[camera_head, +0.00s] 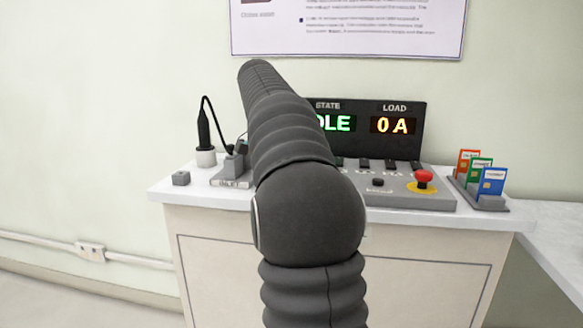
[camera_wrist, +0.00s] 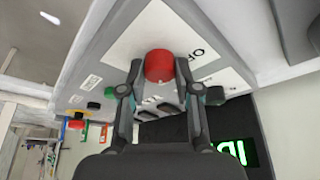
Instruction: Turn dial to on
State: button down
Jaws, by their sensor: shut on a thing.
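The red dial (camera_wrist: 159,64) is at the upper middle of the wrist view, round and seen close up. It sits on a pale panel face (camera_wrist: 215,68), with dark letters beside it that are partly cut off by the dial and finger. My gripper (camera_wrist: 160,75) has a fingertip on each side of the dial and is shut on it. The dial's pointer or exact angle cannot be made out. In the head view my arm hides the dial and the gripper.
A display (camera_head: 372,124) reads "DLE", its start hidden, and "0 A". A red mushroom button (camera_head: 424,177) stands on the grey console (camera_head: 436,202). Coloured cards (camera_head: 492,181) are at the right.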

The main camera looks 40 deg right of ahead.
dwell(0.3)
jog(key=c, duration=0.8)
grip_release()
jog(key=shift+v, duration=6)
